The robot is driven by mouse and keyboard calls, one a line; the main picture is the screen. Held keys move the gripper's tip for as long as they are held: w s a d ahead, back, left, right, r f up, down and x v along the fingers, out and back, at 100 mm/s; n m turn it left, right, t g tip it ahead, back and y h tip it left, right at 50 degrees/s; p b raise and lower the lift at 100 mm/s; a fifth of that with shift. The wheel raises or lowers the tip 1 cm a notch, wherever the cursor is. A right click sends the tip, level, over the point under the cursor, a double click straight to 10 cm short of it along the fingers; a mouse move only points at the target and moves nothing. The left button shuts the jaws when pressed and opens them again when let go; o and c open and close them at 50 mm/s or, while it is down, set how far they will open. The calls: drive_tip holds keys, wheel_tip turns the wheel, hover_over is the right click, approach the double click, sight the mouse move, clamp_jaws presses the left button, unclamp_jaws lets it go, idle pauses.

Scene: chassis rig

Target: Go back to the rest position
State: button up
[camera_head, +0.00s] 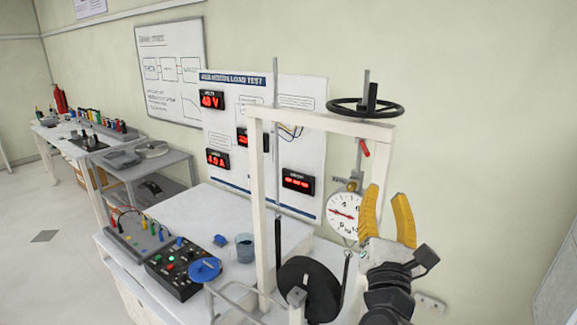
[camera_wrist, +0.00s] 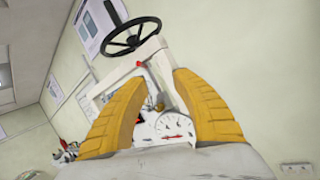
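My gripper (camera_head: 387,213) has two yellow ribbed fingers and is at the right in the head view, beside the white rig frame (camera_head: 258,200). The fingers stand apart with nothing between them. In the wrist view my gripper (camera_wrist: 160,98) is also open and empty. Behind the fingers are a round dial gauge (camera_head: 343,214) and a black handwheel (camera_head: 366,108) on top of the frame. The wrist view shows the handwheel (camera_wrist: 131,36) above and the dial (camera_wrist: 174,126) between the fingers. I cannot tell the exact distance to the frame.
A white bench (camera_head: 200,215) carries a black control box (camera_head: 180,268) and a blue-grey cup (camera_head: 245,247). A display board (camera_head: 228,110) with red readouts stands behind it. A dark round wheel (camera_head: 310,288) sits low in the frame. Open floor (camera_head: 40,215) lies at the left.

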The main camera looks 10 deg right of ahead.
drive_tip(key=s+d+f+m+g+b, duration=0.2)
drive_tip(key=d+f+m+g, duration=0.1)
drive_tip(key=f+m, duration=0.35)
drive_tip(key=s+d+f+m+g+h+b, duration=0.1)
drive_tip(key=s+d+f+m+g+b, duration=0.2)
drive_tip(key=f+m, duration=0.35)
drive_tip(key=s+d+f+m+g+b, duration=0.1)
drive_tip(key=d+f+m+g+b, duration=0.1)
drive_tip(key=f+m+g, duration=0.35)
drive_tip(key=s+a+f+m+g+y+b, duration=0.1)
drive_tip(key=s+a+f+m+y+b, duration=0.1)
drive_tip(key=s+a+f+m+y, duration=0.2)
drive_tip(key=s+a+f+m+g+y+b, duration=0.1)
drive_tip(key=s+a+f+m+y+b, duration=0.2)
drive_tip(key=a+f+m, duration=0.3)
drive_tip(key=s+a+f+y, duration=0.1)
drive_tip(key=a+f, duration=0.2)
drive_tip(key=shift+a, duration=0.4)
